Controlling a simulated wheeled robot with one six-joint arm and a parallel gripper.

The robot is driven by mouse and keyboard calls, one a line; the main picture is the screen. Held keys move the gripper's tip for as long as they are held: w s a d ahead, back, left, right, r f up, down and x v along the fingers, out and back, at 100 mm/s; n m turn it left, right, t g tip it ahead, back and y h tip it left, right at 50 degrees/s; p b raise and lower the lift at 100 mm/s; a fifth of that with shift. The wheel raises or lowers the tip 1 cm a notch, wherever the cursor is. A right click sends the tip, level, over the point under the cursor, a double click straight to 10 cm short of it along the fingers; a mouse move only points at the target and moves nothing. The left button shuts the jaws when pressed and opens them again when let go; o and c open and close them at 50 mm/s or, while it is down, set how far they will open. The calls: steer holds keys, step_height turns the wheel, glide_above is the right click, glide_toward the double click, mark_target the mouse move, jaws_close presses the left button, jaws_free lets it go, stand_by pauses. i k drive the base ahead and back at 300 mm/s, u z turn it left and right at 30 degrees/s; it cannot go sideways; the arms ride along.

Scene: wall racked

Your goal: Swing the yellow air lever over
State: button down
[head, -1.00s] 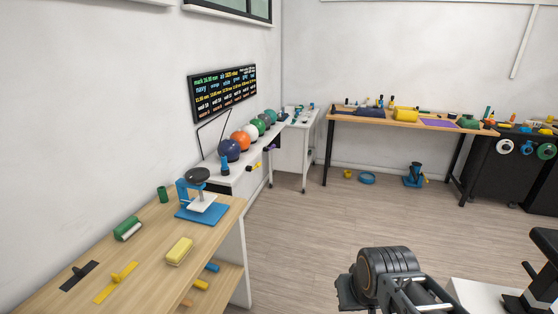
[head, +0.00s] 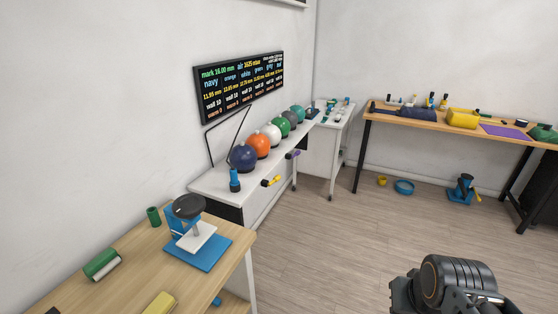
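A small yellow lever (head: 271,181) sticks out from the front edge of the white bench (head: 216,186), below the navy ball. Its end on the bench side is dark. A similar purple lever (head: 293,155) sits farther along the same edge. A dark ribbed part of my arm shows at the bottom right, well away from the yellow lever and over the floor. I see no fingertips, so whether my gripper is open or shut does not show.
Several coloured balls, the navy one (head: 243,158) nearest, and a blue bottle-like item (head: 234,180) stand on the white bench. A wooden table (head: 121,276) with a blue stand (head: 198,253) is nearer.

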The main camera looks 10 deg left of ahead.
mark_target(277, 178)
steer(key=i, duration=3.45)
steer(key=u, duration=3.65)
